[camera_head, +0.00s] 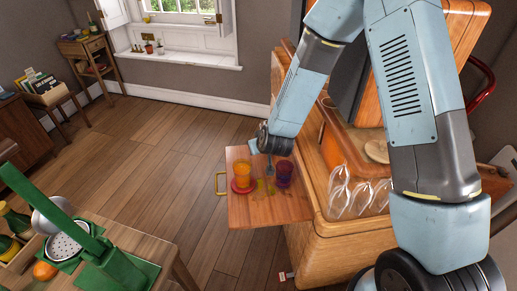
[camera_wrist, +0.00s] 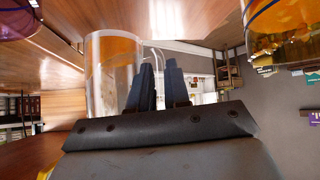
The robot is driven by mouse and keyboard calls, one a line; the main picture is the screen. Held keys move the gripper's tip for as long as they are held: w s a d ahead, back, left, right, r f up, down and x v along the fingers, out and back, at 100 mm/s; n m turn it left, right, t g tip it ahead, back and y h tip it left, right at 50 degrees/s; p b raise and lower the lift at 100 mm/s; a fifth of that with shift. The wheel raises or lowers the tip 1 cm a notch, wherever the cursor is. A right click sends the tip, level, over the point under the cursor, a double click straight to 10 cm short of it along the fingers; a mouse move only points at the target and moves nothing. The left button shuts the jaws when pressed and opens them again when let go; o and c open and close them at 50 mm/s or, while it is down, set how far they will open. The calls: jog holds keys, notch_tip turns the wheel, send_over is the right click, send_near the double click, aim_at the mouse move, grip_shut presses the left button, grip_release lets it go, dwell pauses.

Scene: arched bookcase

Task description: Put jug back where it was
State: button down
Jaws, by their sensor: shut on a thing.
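A clear vessel with orange contents, which looks like the jug (camera_wrist: 113,65), stands right beside my fingers in the wrist view. My gripper (camera_wrist: 153,85) is shut, its two dark blue fingers close together, with thin pale curved lines like a handle just behind them. The gripped part is mostly hidden. In the head view my gripper (camera_head: 264,150) is low over the pull-out wooden board (camera_head: 255,210). An orange glass vessel (camera_head: 242,172) on a red round dish and a purple glass (camera_head: 284,172) are on the board; I cannot tell if the orange one is the jug.
The orange bookcase (camera_head: 345,240) with stemmed glasses (camera_head: 350,195) stands right of the board. A brass handle (camera_head: 221,183) is on the board's left edge. A table (camera_head: 130,235) with a green press (camera_head: 75,235) stands at lower left. The floor between is clear.

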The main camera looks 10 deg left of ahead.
jog(key=shift+w+d+f, duration=0.15)
jog(key=shift+w+f, duration=0.1)
jog(key=shift+w, duration=0.1)
jog(key=shift+f, duration=0.9)
jog(key=shift+w+f, duration=0.1)
jog(key=shift+f, duration=0.55)
jog(key=shift+d+f, duration=0.1)
jog(key=c, duration=1.1)
grip_release()
jog(key=v, duration=1.2)
